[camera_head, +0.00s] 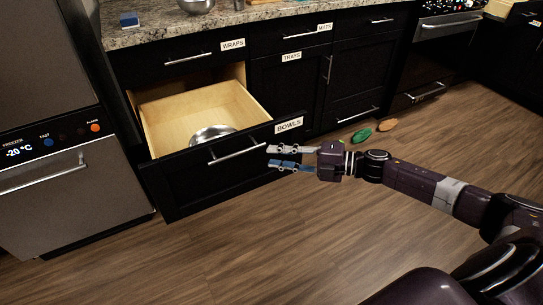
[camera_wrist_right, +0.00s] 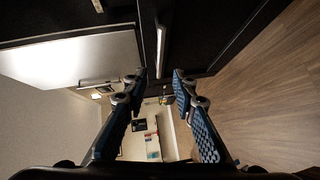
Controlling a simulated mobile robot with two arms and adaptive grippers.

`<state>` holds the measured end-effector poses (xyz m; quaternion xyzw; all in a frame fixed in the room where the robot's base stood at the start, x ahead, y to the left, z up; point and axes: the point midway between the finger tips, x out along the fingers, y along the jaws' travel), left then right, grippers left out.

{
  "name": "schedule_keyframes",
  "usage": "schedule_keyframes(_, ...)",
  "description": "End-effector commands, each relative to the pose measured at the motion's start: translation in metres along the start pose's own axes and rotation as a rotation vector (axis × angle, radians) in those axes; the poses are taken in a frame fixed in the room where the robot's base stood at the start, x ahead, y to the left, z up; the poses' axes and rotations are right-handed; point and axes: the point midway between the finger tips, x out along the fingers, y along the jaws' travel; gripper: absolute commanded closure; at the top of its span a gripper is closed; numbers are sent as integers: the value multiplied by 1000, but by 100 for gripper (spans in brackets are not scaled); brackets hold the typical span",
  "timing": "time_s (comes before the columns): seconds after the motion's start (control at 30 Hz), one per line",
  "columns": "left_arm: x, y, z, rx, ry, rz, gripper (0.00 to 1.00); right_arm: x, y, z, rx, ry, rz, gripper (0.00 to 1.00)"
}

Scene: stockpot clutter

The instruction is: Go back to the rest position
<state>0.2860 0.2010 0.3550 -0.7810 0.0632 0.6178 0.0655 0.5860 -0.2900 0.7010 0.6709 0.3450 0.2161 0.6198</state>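My right gripper (camera_head: 271,157) reaches in from the right, in front of the right side of the open BOWLS drawer (camera_head: 195,180). Its fingers point left and stand apart with nothing between them. The drawer's handle (camera_head: 237,153) ends close to the fingertips; whether they touch is hard to tell. In the right wrist view the two fingers (camera_wrist_right: 160,76) are also spread, with a bar handle (camera_wrist_right: 161,42) beyond the tips. My left gripper is not in view.
A metal bowl (camera_head: 212,132) lies in the open drawer. A steel freezer (camera_head: 70,190) stands left. A granite counter (camera_head: 160,33) tops the dark cabinets. A green item (camera_head: 361,136) and a brown item (camera_head: 387,125) lie on the floor near the cabinets. The wooden floor in front is clear.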

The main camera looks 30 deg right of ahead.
Motion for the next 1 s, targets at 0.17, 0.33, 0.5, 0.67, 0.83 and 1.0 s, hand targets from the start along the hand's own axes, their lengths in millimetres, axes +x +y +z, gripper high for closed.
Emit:
schedule_keyframes(0.17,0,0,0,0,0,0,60,0,0,0,0,0,0,75)
schedule_keyframes(0.33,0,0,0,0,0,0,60,0,0,0,0,0,0,75)
schedule_keyframes(0.5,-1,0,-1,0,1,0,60,3,-2,-1,9,-7,4,75)
schedule_keyframes(0.67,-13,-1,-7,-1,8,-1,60,26,-12,-13,97,-75,37,75)
schedule_keyframes(0.83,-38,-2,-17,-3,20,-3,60,55,-31,-30,296,-239,83,75)
schedule_keyframes(1.0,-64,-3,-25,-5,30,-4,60,62,-56,-47,528,-427,96,75)
